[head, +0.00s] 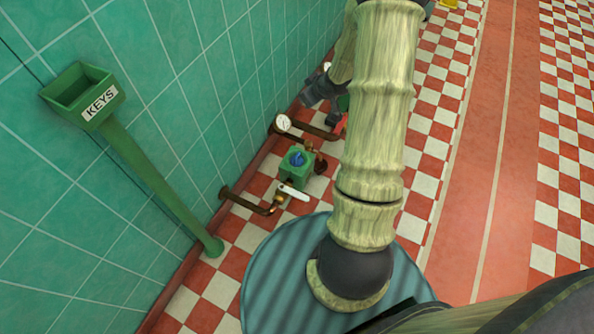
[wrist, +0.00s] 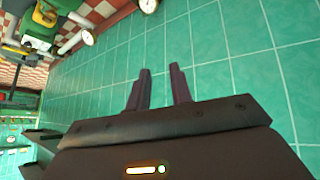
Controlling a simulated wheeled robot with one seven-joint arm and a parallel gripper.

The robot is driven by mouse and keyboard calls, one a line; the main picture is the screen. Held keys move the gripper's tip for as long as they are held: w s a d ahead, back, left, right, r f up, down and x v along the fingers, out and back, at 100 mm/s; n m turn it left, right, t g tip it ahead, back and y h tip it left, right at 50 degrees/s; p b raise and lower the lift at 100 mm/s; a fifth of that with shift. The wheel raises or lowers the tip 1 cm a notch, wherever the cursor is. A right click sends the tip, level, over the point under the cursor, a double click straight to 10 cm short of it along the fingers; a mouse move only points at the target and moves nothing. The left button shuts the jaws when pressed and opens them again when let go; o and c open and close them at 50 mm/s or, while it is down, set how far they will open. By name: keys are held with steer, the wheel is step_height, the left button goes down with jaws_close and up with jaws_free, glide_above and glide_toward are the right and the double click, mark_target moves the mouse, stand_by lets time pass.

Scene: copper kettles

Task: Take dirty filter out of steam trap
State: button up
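The steam trap seems to be the green box (head: 296,162) with a blue knob (head: 297,157) on top, low by the tiled wall on a brown pipe in the head view. No filter shows. My gripper (wrist: 160,72) is open in the wrist view, its two dark fingers apart with only teal tiles behind the gap. In the head view my arm runs upward past the trap, and the dark gripper end (head: 320,90) is partly hidden behind it, beyond the trap and near the wall.
A white-handled valve (head: 293,192) and a round gauge (head: 284,123) sit on the pipes. A green KEYS box (head: 85,95) stands on a post at left. Green equipment (wrist: 38,28) and a gauge (wrist: 88,37) show in the wrist view. The checkered floor (head: 445,100) at right is clear.

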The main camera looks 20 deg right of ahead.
steer(key=w+d+f+t+y+b, duration=0.1)
steer(key=d+f+b, duration=0.15)
steer(key=f, duration=0.45)
steer(key=d+f+t+y+b, duration=0.1)
steer(key=d+f+b, duration=0.1)
steer(key=f+b, duration=0.35)
steer(key=s+d+f+t+y+b, duration=0.2)
steer(key=f+b, duration=0.4)
steer(key=f, duration=0.4)
steer(key=s+d+f+n+t+y+b, duration=0.1)
steer(key=s+f+b, duration=0.3)
steer(key=f, duration=0.7)
steer(key=s+d+f+t+y+b, duration=0.2)
steer(key=s+f+t+b, duration=0.1)
steer(key=f+b, duration=0.5)
step_height(320, 180, down, 3)
steer(key=shift+s+d+f+n+y, duration=0.15)
steer(key=shift+s+d+n+y, duration=0.2)
steer(key=shift+s, duration=0.1)
steer(key=shift+w, duration=0.1)
steer(key=b+x, duration=0.5)
steer(key=x, duration=0.7)
steer(key=shift+b, duration=0.4)
steer(key=shift+w, duration=0.1)
